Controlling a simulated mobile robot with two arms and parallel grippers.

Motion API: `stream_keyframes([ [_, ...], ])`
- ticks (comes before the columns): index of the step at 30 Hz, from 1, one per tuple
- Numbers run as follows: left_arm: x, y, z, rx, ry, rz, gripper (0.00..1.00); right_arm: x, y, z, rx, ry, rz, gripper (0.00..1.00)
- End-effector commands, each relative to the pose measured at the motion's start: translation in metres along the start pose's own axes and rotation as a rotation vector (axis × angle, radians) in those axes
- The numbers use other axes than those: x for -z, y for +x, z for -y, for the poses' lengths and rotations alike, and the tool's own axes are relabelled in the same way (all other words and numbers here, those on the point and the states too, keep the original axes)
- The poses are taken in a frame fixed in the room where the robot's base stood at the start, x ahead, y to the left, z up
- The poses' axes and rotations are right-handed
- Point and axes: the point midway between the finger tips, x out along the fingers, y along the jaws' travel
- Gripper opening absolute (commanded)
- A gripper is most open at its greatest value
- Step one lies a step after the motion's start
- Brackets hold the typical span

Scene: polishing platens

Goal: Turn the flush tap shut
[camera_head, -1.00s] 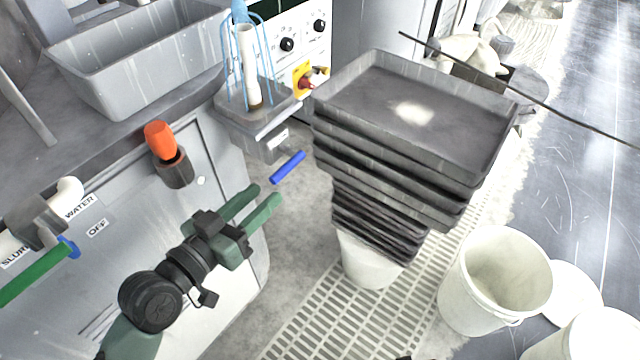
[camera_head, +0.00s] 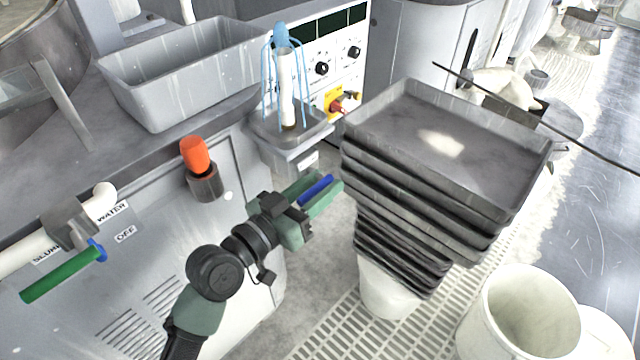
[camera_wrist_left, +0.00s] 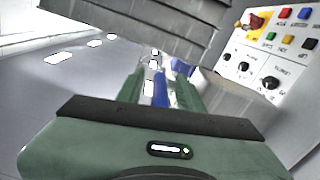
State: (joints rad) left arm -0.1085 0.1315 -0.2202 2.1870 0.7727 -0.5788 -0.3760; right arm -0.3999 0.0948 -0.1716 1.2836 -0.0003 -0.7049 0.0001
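A blue lever handle (camera_head: 316,189) sticks out below the small grey ledge between the bench and the stacked trays; I take it for the flush tap's handle. Its mount is hidden from me. My left gripper (camera_head: 314,192) is around this handle, one green finger on each side. In the left wrist view the blue handle (camera_wrist_left: 160,92) lies between the two fingers, with what look like narrow gaps beside it, so the gripper looks open. A second lever, green (camera_head: 62,275), sits on the white pipe at the left, near "WATER" and "OFF" labels. My right gripper is not in view.
A tall stack of dark trays (camera_head: 400,135) stands close to the right of my left gripper. An orange-capped knob (camera_head: 195,155) is on the bench front. A grey basin (camera_head: 180,75) is above it. A white bucket (camera_head: 520,315) stands on the floor at right.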

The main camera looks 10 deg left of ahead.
Motion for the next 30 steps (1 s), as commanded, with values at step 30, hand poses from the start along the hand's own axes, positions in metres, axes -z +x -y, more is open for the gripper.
stream_keyframes([
  [30,-0.0003,-0.0005,0.0001,0.000,0.000,0.001,0.00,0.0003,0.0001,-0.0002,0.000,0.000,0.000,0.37],
])
